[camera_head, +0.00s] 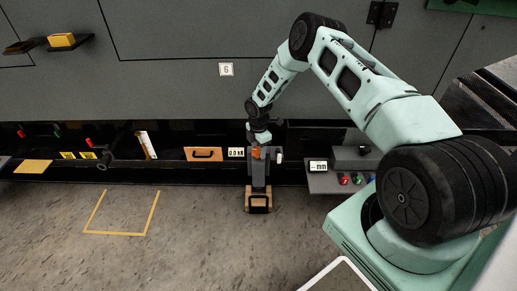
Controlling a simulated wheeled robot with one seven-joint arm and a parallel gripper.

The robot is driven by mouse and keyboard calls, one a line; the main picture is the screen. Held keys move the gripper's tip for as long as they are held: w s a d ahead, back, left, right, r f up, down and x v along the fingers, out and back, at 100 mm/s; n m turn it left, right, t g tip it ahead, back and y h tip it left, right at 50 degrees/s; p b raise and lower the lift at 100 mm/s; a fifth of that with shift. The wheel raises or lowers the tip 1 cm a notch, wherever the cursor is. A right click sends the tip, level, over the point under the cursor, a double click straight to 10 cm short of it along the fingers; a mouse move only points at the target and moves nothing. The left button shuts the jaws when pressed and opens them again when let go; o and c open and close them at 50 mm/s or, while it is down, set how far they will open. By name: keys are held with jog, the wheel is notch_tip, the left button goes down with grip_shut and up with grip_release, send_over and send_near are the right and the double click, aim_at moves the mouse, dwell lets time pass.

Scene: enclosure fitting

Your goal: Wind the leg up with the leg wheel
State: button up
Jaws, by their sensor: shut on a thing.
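The leg (258,174) is a grey upright post at the foot of the dark enclosure wall. Its lower end has a tan and black foot (258,204) at floor level; whether it touches the floor is not clear. My gripper (257,144) reaches down from above to the top of the leg. It is shut on a small part there, which I take to be the leg wheel; an orange bit (256,153) shows at the fingertips. The wheel's rim is mostly hidden by my gripper and too small to make out.
A small counter (236,153) is left of the leg, with an orange handled panel (204,154) beyond it. Right of the leg is a grey shelf (325,183) with a display and coloured buttons. A yellow outline (124,233) marks clear floor at left.

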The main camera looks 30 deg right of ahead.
aim_at(259, 150)
jog(key=shift+n, duration=0.6)
jog(key=o, duration=1)
jog(key=shift+c, duration=0.2)
jog(key=shift+r, duration=0.1)
notch_tip(259, 150, up, 17)
jog(key=p, duration=0.4)
jog(key=shift+r, duration=0.15)
